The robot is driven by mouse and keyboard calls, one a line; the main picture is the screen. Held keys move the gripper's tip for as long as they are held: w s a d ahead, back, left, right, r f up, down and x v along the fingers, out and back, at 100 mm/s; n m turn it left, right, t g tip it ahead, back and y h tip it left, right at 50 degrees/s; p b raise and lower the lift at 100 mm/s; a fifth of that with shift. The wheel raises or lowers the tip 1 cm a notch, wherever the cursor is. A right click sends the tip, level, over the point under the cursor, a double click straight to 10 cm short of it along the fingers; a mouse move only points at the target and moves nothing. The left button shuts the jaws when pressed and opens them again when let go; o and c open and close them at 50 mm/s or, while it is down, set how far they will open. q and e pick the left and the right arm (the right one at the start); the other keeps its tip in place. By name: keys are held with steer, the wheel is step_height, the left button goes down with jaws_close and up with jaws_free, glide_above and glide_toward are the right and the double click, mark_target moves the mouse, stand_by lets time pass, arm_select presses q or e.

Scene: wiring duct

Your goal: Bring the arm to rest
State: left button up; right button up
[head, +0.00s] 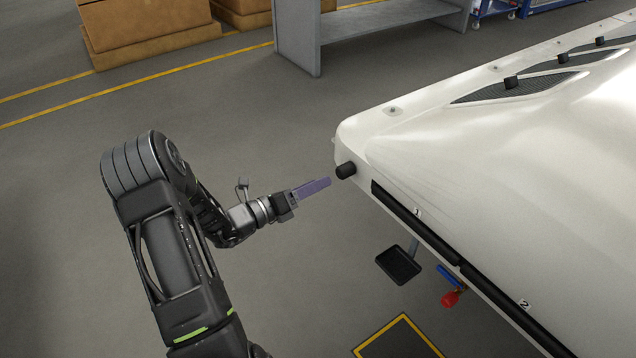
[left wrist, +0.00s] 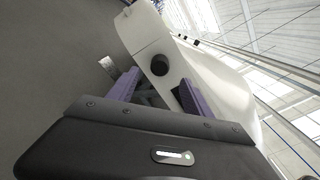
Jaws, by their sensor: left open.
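My left gripper (head: 312,187) is in the head view, at the end of the dark arm that comes in from the left. Its purple fingers point right, toward the corner of a large white panel body (head: 500,150). In the left wrist view the two purple fingers (left wrist: 157,92) stand apart with nothing held between them. A black round knob (head: 346,170) on the panel's corner is just beyond the fingertips; it also shows in the left wrist view (left wrist: 159,65), ahead of the gap between the fingers. My right gripper is in neither view.
A black duct strip (head: 415,222) runs along the panel's near edge, with marks 1 and 2. Below it are a small black tray (head: 398,264) and a red knob (head: 451,298). Cardboard boxes (head: 150,30) and a grey shelf (head: 297,35) stand behind. The floor on the left is clear.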

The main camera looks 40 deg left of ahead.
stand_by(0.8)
arm_select(q)
steer(key=s+d+f+m+g, duration=0.8)
steer(key=s+d+f+m, duration=0.15)
steer(key=f+m, duration=0.3)
steer(key=s+d+f+m+g, duration=0.85)
steer(key=s+f+m, duration=0.2)
steer(key=f, duration=0.35)
steer(key=s+d+m+y, duration=0.1)
steer(key=s+d+m, duration=0.1)
steer(key=d+m, duration=0.65)
steer(key=s+d+m, duration=0.2)
steer(key=d+m, duration=0.6)
steer(key=d, duration=0.2)
step_height(320, 180, up, 18)
steer(key=p, duration=1.8)
steer(key=shift+d, duration=0.4)
